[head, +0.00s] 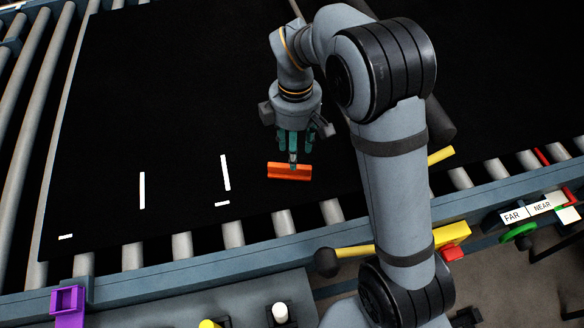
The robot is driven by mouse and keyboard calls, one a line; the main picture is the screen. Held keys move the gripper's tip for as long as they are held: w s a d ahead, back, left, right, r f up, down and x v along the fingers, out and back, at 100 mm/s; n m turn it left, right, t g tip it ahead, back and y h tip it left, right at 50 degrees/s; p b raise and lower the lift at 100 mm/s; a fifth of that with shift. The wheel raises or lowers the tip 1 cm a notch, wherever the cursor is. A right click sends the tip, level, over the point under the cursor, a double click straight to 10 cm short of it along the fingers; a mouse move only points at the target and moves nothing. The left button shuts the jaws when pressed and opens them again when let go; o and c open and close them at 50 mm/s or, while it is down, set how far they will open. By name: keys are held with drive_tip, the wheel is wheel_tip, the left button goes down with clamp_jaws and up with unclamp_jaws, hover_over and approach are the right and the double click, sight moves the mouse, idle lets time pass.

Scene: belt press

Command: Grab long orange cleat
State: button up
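The orange cleat (290,172) lies on the black belt (180,120), near the belt's front edge and to the right of the white marks. It is a short bar with a ridge along it, lying nearly level across the picture. My gripper (293,158) points down at the cleat from behind, with its teal fingers at the cleat's upper edge. The fingertips overlap the cleat's middle in this view. I cannot tell whether they touch it or how far apart they are.
White strips (225,172) mark the belt left of the cleat. A blue-grey frame rail (190,279) with rollers runs along the front. A purple bracket (68,302) sits on the rail. A yellow lever (355,251) and FAR/NEAR signs (527,210) are at the right.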

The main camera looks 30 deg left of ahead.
sight(277, 171)
drive_tip(key=shift+s+a+f+p, duration=0.3)
drive_tip(key=shift+s+f+p, duration=0.1)
drive_tip(key=shift+f, duration=0.15)
drive_tip(key=shift+s+a+f+p, duration=0.3)
drive_tip(key=shift+s+f, duration=0.05)
drive_tip(key=shift+f, duration=0.2)
drive_tip(key=f, duration=0.1)
drive_tip(key=w+f, duration=0.1)
drive_tip(key=shift+d+f, duration=0.25)
drive_tip(key=shift+f, duration=0.1)
drive_tip(key=shift+s+a, duration=0.15)
drive_tip(key=shift+s, duration=0.05)
clamp_jaws()
